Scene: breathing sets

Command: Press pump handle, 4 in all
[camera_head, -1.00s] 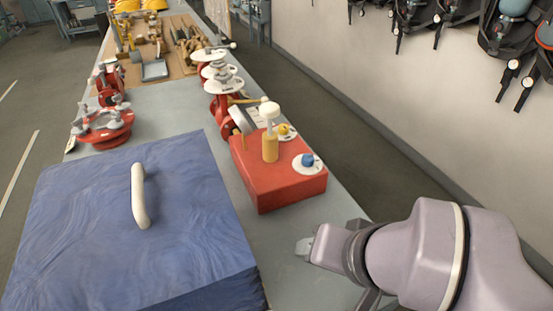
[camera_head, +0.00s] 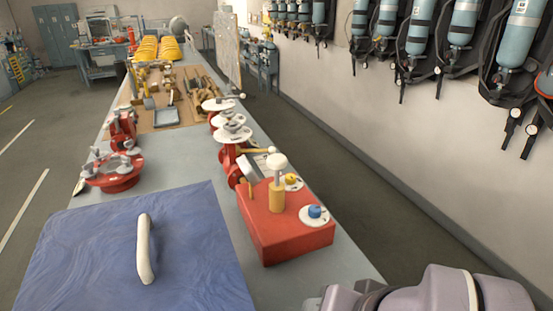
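A red pump box (camera_head: 287,236) stands on the right part of the grey bench. Its pump handle is a white round knob (camera_head: 277,161) on a thin rod, upright above a yellow cylinder (camera_head: 277,197). A yellow knob (camera_head: 290,179) and a blue knob (camera_head: 315,211) sit on white discs on the box top. My arm shows at the bottom right edge, in front of and to the right of the red box, apart from it. My gripper's fingertips are not clearly visible; they are cut off or hidden at the frame's bottom edge.
Red fittings with white discs (camera_head: 232,132) stand behind the pump box. A red flanged fitting (camera_head: 112,172) is at left. Breathing sets (camera_head: 420,28) hang on the right wall.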

